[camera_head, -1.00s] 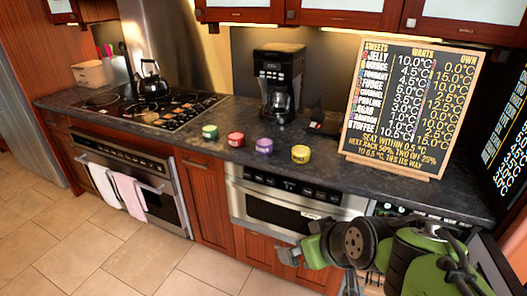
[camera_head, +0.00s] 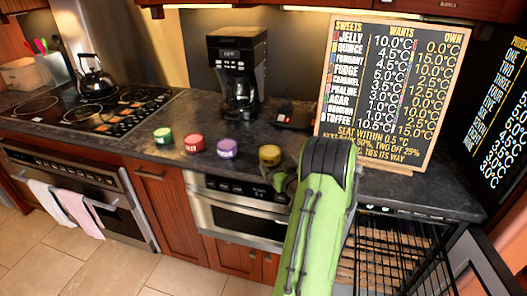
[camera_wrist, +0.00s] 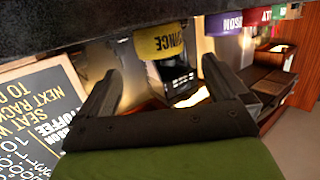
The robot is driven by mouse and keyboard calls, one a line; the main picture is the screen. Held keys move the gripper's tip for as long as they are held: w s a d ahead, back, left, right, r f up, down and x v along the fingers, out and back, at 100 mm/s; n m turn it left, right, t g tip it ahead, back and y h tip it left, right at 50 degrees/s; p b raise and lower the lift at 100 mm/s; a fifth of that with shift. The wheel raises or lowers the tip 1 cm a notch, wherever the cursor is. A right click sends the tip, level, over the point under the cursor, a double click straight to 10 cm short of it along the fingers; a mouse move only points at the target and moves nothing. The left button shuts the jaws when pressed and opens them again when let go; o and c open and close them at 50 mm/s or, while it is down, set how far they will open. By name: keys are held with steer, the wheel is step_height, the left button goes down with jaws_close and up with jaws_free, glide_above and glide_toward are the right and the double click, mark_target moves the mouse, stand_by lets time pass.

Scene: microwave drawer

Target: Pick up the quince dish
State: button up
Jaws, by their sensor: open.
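The quince dish is a small yellow round tub (camera_head: 270,155), the rightmost of a row on the dark counter near its front edge. In the wrist view the yellow tub (camera_wrist: 158,42) appears upside down at the top, with its label partly showing as "NCE". My gripper (camera_wrist: 158,88) is open and empty, its two dark fingers spread to either side below the tub in that picture, apart from it. In the head view my green arm hides most of the gripper, which is just below and right of the tub.
Green (camera_head: 163,136), red (camera_head: 194,143) and purple (camera_head: 227,148) tubs stand in a row to the left. A coffee maker (camera_head: 238,75) is behind. A menu board (camera_head: 388,90) stands close on the right. A microwave drawer (camera_head: 235,215) is under the counter edge.

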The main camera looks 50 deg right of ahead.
mark_target(270, 153)
steer(key=p+x, duration=0.2)
steer(key=x, duration=0.8)
steer(key=shift+c, duration=0.5)
steer(key=c, duration=1)
